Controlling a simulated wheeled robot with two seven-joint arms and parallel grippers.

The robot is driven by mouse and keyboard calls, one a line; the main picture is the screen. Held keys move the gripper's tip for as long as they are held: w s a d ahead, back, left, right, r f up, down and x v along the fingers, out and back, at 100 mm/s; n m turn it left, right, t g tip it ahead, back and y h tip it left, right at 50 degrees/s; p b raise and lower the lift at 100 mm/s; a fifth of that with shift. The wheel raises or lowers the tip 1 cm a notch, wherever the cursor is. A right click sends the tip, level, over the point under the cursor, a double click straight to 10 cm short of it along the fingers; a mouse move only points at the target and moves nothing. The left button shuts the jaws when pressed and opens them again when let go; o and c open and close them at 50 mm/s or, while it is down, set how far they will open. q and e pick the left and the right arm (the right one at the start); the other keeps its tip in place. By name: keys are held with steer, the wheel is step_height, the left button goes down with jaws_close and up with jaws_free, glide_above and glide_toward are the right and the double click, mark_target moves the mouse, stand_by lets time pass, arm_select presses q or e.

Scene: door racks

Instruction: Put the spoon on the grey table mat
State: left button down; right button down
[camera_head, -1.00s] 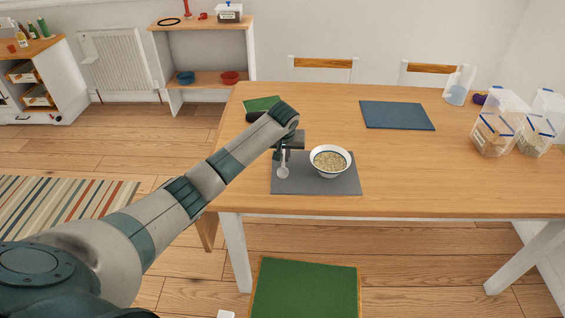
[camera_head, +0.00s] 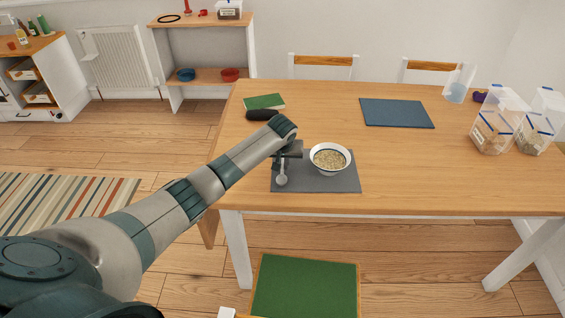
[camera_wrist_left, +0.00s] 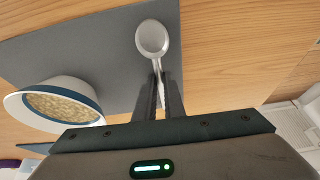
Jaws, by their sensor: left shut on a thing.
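A silver spoon (camera_head: 283,180) is held by my left gripper (camera_head: 282,167) at the left end of the grey table mat (camera_head: 325,184). The left wrist view shows the spoon's bowl (camera_wrist_left: 152,40) beyond the fingertips and its handle between the shut fingers (camera_wrist_left: 158,85). The spoon overlaps the mat's left part in both views; I cannot tell whether it touches the mat. A white bowl of cereal with a dark band (camera_head: 330,160) stands on the mat, just right of the gripper. My right gripper is not in view.
A blue mat (camera_head: 397,114) lies at the back of the table, and clear containers (camera_head: 495,130) stand at the right. A green book (camera_head: 264,101) and a dark object (camera_head: 262,115) lie at the back left.

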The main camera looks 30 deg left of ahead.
mark_target(282, 172)
arm_select(q)
steer(key=c, duration=1.8)
jaws_free()
steer(key=shift+f, duration=0.1)
steer(key=shift+c, duration=0.2)
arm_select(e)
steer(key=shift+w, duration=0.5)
arm_select(q)
steer(key=shift+r, duration=0.2)
